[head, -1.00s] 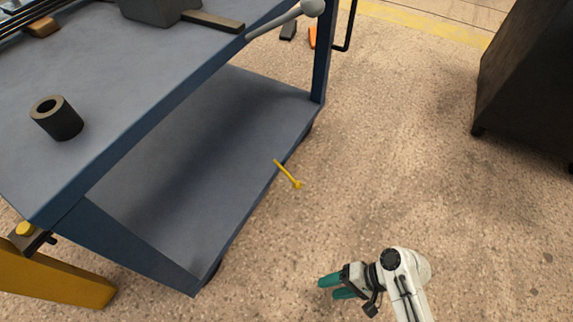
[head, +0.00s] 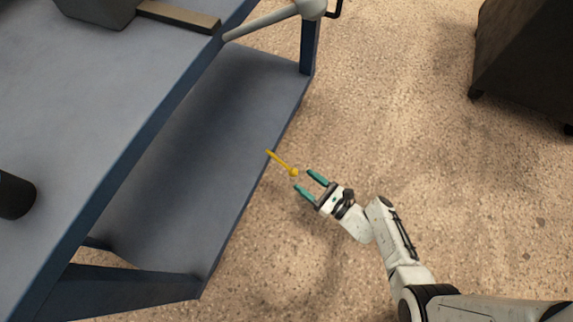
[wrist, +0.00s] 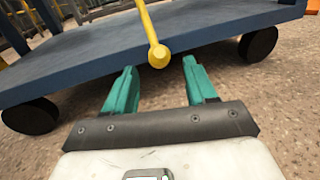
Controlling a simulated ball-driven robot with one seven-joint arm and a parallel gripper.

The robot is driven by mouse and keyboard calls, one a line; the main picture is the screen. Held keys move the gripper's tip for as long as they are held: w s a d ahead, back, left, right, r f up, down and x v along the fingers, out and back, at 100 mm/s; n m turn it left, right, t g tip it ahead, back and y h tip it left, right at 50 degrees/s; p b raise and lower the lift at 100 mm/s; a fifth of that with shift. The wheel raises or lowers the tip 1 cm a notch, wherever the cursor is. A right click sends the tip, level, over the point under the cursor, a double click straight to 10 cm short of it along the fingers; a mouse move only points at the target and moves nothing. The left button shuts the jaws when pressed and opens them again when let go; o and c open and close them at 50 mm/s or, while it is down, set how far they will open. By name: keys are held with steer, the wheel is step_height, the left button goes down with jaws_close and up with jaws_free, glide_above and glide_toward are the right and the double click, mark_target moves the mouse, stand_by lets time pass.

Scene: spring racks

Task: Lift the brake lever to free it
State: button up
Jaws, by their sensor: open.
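The brake lever is a thin yellow rod with a round knob (head: 282,163) at the edge of the blue cart's lower shelf (head: 190,160). In the wrist view the lever (wrist: 148,25) points toward me, its knob a little above and between my two fingers. My gripper (head: 306,182) has teal fingers, open and empty, with the knob just off the fingertips in the head view. The gripper also shows in the wrist view (wrist: 158,85). I cannot tell whether either finger touches the lever.
The cart's upper top (head: 120,90) overhangs to the left, with a dark cylinder (head: 14,195) on it. A grey rod with a ball end (head: 265,22) juts out above. A dark cabinet (head: 525,60) stands at the right. The floor between is clear.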

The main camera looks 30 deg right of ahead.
mark_target(294, 173)
steer(key=b+x, duration=0.2)
steer(key=x, duration=0.6)
steer(key=shift+a, duration=0.1)
steer(key=shift+c, duration=0.4)
jaws_close()
